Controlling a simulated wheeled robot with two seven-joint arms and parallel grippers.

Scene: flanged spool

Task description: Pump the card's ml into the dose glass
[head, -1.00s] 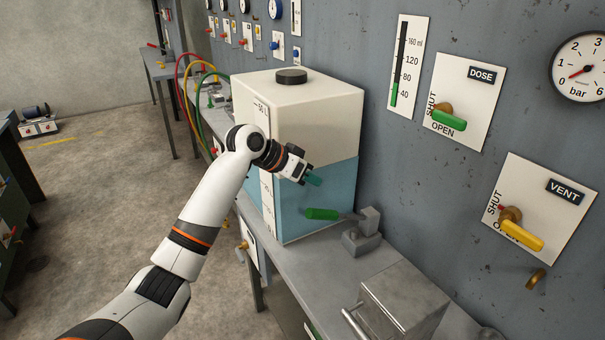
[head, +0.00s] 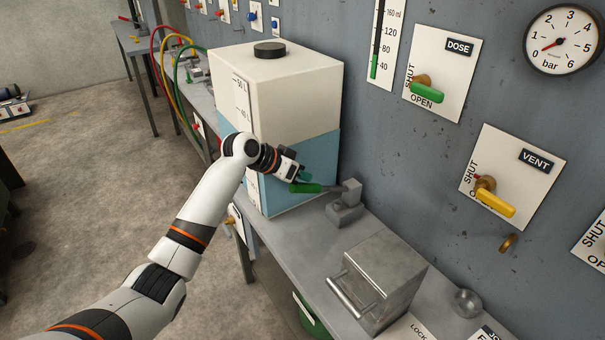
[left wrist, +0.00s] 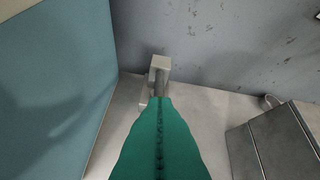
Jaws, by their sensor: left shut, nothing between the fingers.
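The pump lever has a green handle (head: 308,188) and a grey base block (head: 345,208) on the bench. My left gripper (head: 302,175) is shut and empty, its teal fingertips just above and beside the green handle's free end; I cannot tell if they touch. In the left wrist view the shut fingertips (left wrist: 158,135) point at the lever's grey block (left wrist: 161,63) and hide the handle. The ml gauge (head: 384,45) on the wall shows green between about 40 and 80. A card (head: 487,333) is cut off at the bottom edge, unreadable. My right gripper is out of view.
The DOSE valve (head: 427,90) has a green handle, the VENT valve (head: 493,200) a yellow one. A tank (head: 280,100) with blue liquid stands left of the lever. A steel box (head: 385,280) with a handle and a small metal cup (head: 467,303) are on the bench nearer me.

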